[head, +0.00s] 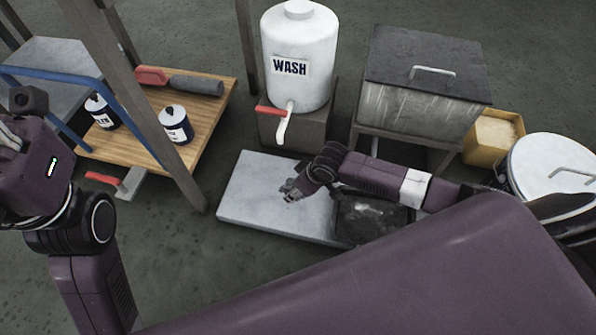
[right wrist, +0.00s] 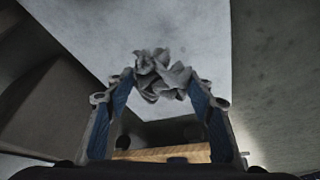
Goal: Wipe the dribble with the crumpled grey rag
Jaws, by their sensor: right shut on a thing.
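The crumpled grey rag (right wrist: 160,75) is pinched between the blue-padded fingers of my right gripper (right wrist: 160,90) in the right wrist view. In the head view my right gripper (head: 289,192) is over the pale slab (head: 252,193), near its middle; the rag is too small to make out there. I cannot tell whether the rag touches the slab. No dribble can be made out clearly in either view. My left gripper (head: 12,138) is at the left edge of the head view, partly cut off, away from the slab; its fingers do not show clearly.
A white WASH tank (head: 298,55) with a red-handled tap (head: 282,118) stands behind the slab. A lidded grey bin (head: 425,80), a yellow box (head: 493,138) and a white-lidded drum (head: 553,170) are right. A wooden board (head: 200,98) with tins (head: 175,125) is left, behind a post (head: 160,110).

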